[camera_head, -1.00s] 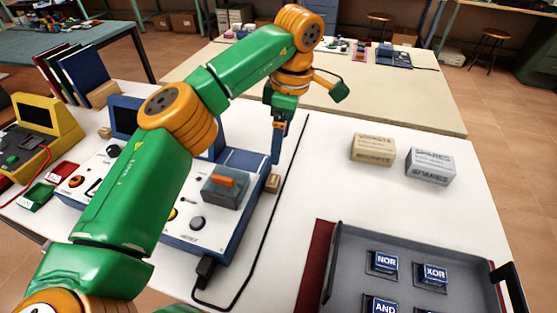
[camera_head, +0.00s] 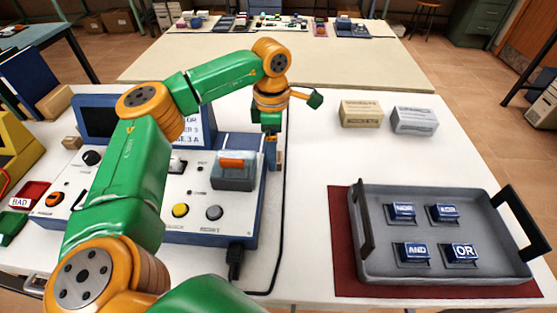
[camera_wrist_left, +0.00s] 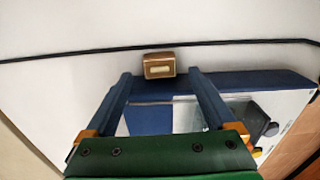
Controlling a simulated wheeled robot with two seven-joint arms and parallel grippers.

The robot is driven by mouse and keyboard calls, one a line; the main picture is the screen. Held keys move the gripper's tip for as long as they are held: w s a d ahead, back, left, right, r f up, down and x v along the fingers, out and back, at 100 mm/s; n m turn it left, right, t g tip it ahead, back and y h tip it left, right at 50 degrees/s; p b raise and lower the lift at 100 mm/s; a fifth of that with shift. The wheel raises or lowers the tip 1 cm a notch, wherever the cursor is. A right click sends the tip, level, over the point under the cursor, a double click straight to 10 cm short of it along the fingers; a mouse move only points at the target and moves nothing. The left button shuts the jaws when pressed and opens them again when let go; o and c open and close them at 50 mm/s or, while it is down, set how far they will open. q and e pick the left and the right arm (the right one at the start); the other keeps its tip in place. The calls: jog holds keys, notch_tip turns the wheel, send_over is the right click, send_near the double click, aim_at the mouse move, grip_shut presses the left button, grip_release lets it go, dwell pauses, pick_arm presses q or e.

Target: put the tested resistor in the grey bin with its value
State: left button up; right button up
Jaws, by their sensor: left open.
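My left gripper (camera_head: 271,158) points down beside the right edge of the blue and white tester (camera_head: 205,228). In the left wrist view the gripper (camera_wrist_left: 160,80) is open, with nothing between its fingers. A small brown block with a pale mark (camera_wrist_left: 159,67) lies on the white table just beyond the fingertips, apart from them. An orange piece (camera_head: 232,163) sits on the grey block on the tester; I cannot tell if it is the resistor. I cannot make out a grey bin marked with a value. My right gripper is not in view.
A grey tray (camera_head: 385,272) with several gate blocks is on a red mat at the right. A beige box (camera_head: 361,115) and a grey box (camera_head: 414,121) stand behind it. A red BAD bin (camera_head: 27,194) is at the left.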

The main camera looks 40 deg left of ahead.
pick_arm(q)
jog(key=shift+s+a+f, duration=0.1)
jog(key=shift+f, duration=0.85)
grip_shut()
jog(key=shift+r, duration=0.15)
